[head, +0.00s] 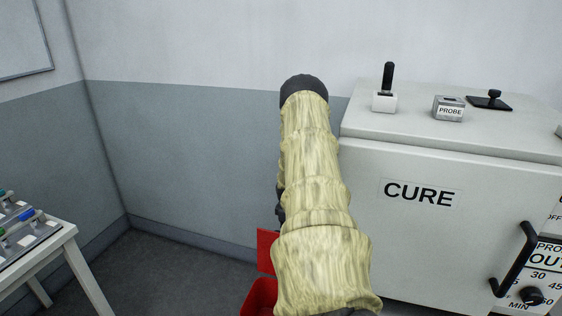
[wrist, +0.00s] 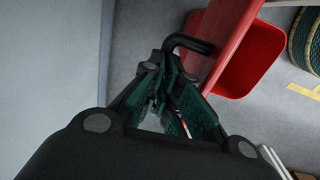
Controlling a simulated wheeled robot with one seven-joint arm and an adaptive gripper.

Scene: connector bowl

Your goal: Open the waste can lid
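The red waste can (wrist: 250,65) shows in the wrist view, with its inside partly visible. Its red lid (wrist: 226,25) stands raised, seen nearly edge-on, with a black bent handle (wrist: 187,39) on it. My gripper (wrist: 168,70) has its teal fingers drawn together at the tips, around the near end of the handle. The exact contact is partly hidden by the fingers. In the head view, the red lid (head: 265,251) and the can's rim (head: 260,296) show low, left of my arm. My arm hides the gripper there.
A white CURE cabinet (head: 420,220) with a black door handle (head: 517,258) stands to the right of my arm. A white table (head: 50,240) with small devices stands at the left. Open floor (head: 165,265) lies between. A round green item (wrist: 305,40) lies beyond the can.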

